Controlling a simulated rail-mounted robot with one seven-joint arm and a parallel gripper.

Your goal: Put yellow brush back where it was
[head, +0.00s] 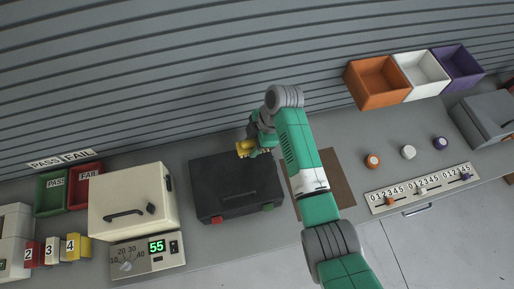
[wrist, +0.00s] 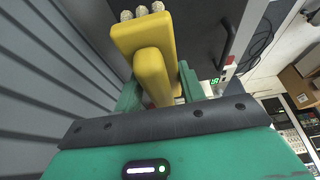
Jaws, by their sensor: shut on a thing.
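The yellow brush (head: 245,148) is in my gripper (head: 262,150), above the back part of a dark case (head: 237,189) in the head view. In the wrist view the yellow brush (wrist: 152,62) sits between the green fingers of my gripper (wrist: 160,92), which are shut on it. Its pale bristle tufts (wrist: 142,12) point away from the gripper. The dark case is closed, with a handle, a red latch and a green latch on its front. Whether the brush touches the case cannot be told.
A brown mat (head: 335,180) lies right of the case, partly under my arm. A cream box (head: 132,200) and a meter reading 55 (head: 148,252) stand left. Orange (head: 378,82), white (head: 421,74) and purple (head: 459,66) bins are at the back right. A numbered strip (head: 421,189) lies at the front.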

